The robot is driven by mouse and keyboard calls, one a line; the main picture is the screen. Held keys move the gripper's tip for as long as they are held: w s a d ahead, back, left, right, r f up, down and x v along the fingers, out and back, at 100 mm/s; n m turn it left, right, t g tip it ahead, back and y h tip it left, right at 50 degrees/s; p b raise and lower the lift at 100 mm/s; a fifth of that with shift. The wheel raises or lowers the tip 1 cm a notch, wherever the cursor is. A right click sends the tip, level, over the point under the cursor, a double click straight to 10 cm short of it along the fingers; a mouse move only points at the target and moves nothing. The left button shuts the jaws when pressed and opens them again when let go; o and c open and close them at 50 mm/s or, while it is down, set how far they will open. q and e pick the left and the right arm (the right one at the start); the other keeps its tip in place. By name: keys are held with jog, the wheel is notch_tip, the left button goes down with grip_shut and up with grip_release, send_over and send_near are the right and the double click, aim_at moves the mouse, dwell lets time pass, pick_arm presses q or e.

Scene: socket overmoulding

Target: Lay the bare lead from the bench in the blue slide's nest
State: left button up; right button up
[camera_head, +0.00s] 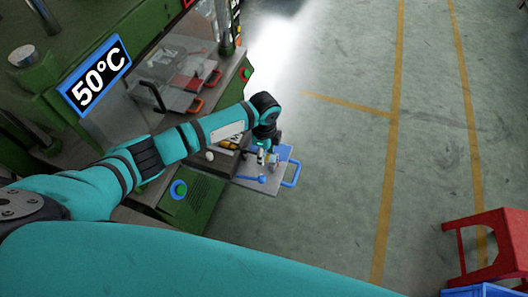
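My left arm comes in from the left and ends with its gripper (262,150) pointing down over the grey plate with a blue handle, the blue slide (293,174), at the front of the machine. The fingers are small and partly lost against the slide, so I cannot tell whether they are open or shut. A small pale shape shows at the fingertips, but I cannot tell whether it is the bare lead. The nest is mostly hidden under the gripper. My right gripper is not in view.
The green moulding machine (192,207) with a 50°C sign (95,77) fills the left side. Red-handled (195,104) tooling sits behind my arm. A red stool (490,240) and blue crate (483,290) stand lower right. The floor between is free.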

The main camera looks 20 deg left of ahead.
pick_arm(q)
jog(key=shift+o, duration=0.6)
jog(key=shift+r, duration=0.1)
notch_tip(320, 180, up, 12)
dwell(0.5)
